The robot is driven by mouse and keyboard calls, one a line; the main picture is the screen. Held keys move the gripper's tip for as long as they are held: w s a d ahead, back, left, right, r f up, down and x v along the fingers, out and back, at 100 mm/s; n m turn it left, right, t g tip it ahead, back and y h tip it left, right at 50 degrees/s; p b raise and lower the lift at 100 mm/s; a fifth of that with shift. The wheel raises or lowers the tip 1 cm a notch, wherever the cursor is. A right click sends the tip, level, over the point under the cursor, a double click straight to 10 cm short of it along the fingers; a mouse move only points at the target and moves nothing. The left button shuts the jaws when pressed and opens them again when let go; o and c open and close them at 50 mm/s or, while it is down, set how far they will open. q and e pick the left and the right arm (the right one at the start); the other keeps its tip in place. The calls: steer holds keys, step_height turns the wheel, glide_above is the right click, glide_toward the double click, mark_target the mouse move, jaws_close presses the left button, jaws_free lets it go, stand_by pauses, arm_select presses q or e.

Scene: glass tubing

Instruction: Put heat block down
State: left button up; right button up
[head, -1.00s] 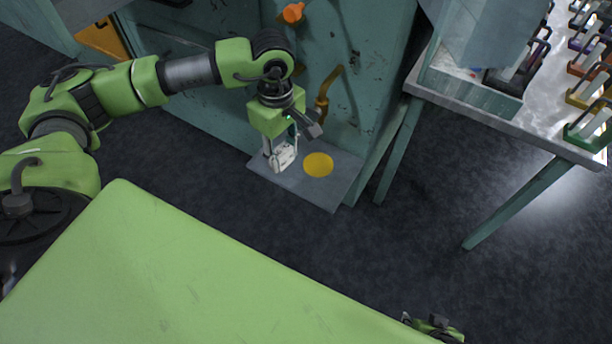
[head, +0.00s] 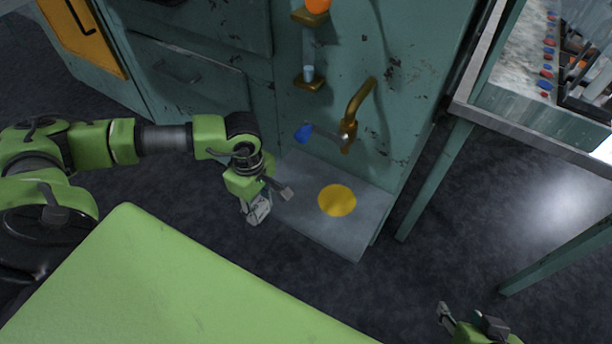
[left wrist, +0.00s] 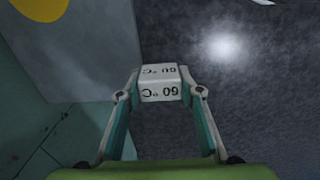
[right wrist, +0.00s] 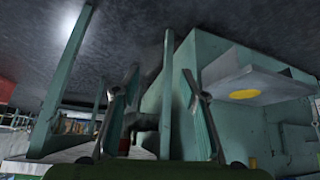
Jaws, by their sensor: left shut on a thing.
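The heat block, a small white block marked "60 °C" (left wrist: 158,84), sits between the fingertips of my left gripper (left wrist: 159,88) in the left wrist view. My left gripper is shut on it. In the head view, my left gripper (head: 259,211) hangs just off the front left edge of a grey shelf (head: 365,228). A yellow disc (head: 337,200) lies on that shelf, to the right of the gripper. In the left wrist view, dark floor shows behind the block. My right gripper (right wrist: 160,74) is open and empty, away from the shelf.
A table with a box (head: 540,112) of racked items stands at the right. The shelf around the disc is clear.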

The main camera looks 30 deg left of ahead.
arm_select(q)
steer(key=w, duration=0.3)
steer(key=w+b, duration=0.1)
steer(key=w, duration=0.2)
steer(key=w+d, duration=0.1)
steer(key=w, duration=0.2)
steer(key=shift+w+d, duration=0.1)
steer(key=shift+w, duration=0.1)
steer(key=b, duration=0.1)
glide_above(296, 181)
steer(key=shift+s, duration=0.4)
steer(key=shift+w, duration=0.5)
step_height(296, 181, down, 3)
steer(key=shift+f+b, duration=0.1)
steer(key=shift+b, duration=0.65)
arm_select(e)
steer(key=w+a+r+t+y, duration=0.1)
steer(key=w+a+r+t, duration=0.1)
steer(key=w+r+t, duration=0.2)
steer(key=w+a+r+t+y, duration=0.1)
steer(key=w+a+r+t, duration=0.2)
steer(key=r, duration=0.8)
steer(key=w+t, duration=0.2)
steer(key=w, duration=0.2)
steer(key=shift+w+r+t+y, duration=0.2)
steer(key=shift+t+y, duration=0.1)
steer(key=shift+y, duration=0.1)
